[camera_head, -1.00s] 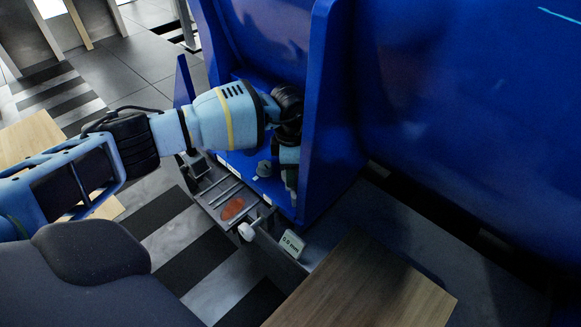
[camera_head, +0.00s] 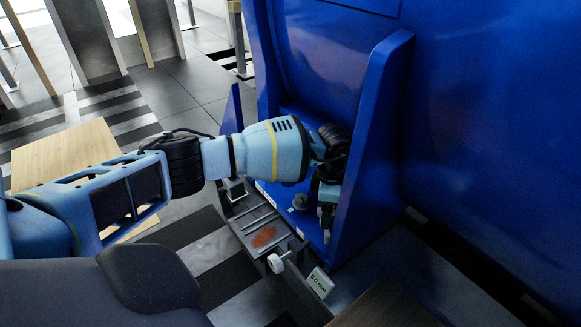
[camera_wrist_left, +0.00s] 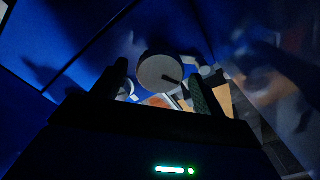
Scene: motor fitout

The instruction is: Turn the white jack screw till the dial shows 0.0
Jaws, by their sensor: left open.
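The white jack screw (camera_head: 277,262) is a small pale knob at the near end of the grey bracket beside the blue housing. The dial (camera_head: 319,283) is a small pale display to its right and reads 0.0 mm. My left gripper (camera_head: 326,218) points down inside the blue housing, behind and above the jack screw and apart from it. Its fingers are open in the left wrist view (camera_wrist_left: 160,88). My right gripper is out of view.
A grey round fitting (camera_head: 299,202) sits on the blue foot near my left gripper. A tall blue side wall (camera_head: 372,150) stands close to its right. A reddish patch (camera_head: 263,237) lies on the bracket's plate. A wooden surface (camera_head: 385,308) is at the lower right.

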